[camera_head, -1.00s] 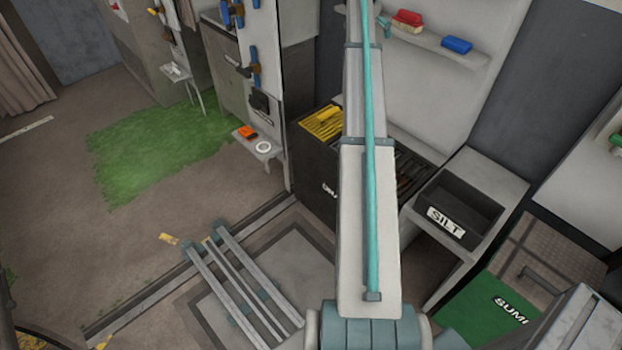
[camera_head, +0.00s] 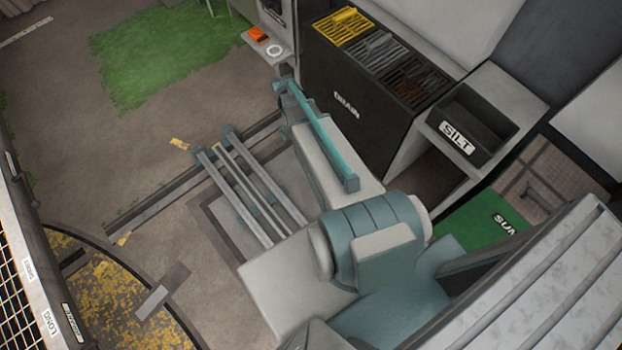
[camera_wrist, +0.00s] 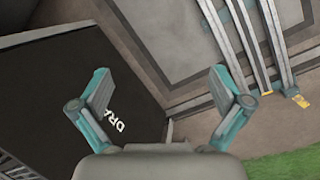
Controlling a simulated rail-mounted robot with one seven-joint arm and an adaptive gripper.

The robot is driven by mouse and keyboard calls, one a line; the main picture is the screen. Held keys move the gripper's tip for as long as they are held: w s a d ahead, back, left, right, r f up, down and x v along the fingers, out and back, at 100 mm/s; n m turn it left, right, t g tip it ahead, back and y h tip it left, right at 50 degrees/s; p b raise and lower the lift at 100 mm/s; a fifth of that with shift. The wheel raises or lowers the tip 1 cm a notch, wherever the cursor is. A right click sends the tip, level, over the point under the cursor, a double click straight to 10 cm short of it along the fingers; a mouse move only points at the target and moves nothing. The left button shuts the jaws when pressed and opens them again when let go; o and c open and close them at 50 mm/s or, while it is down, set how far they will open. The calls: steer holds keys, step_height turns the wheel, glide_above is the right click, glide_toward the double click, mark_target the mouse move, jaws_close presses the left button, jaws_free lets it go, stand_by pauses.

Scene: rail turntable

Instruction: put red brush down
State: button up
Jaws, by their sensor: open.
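The red brush is not in view in either current frame. My gripper (camera_wrist: 161,84) shows in the wrist view with its two teal fingers spread wide apart and nothing between them. It hangs over the floor beside the dark drain box, whose label is partly cut off there.
A black drain box (camera_head: 347,107) with a yellow grate (camera_head: 345,24) stands at the back. A silt bin (camera_head: 484,122) is to its right, and a green sump lid (camera_head: 478,220) is below. Metal rails (camera_head: 243,188) cross the floor. A small side shelf (camera_head: 268,48) holds an orange item (camera_head: 257,34).

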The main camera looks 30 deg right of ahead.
steer(key=s+a+f+n+g, duration=0.1)
steer(key=s+a, duration=0.4)
steer(key=s, duration=0.5)
steer(key=s+a+f+n+g, duration=0.1)
steer(key=s+a, duration=0.4)
steer(key=s, duration=0.6)
steer(key=s+a+f+n+g, duration=0.2)
steer(key=s+a+f+n, duration=0.1)
steer(key=s, duration=0.7)
steer(key=a+f, duration=0.1)
steer(key=a, duration=0.1)
steer(key=shift+s+a+f+y, duration=0.3)
steer(key=shift+f+y, duration=0.05)
steer(key=shift+y, duration=0.05)
steer(key=shift+w+r, duration=0.1)
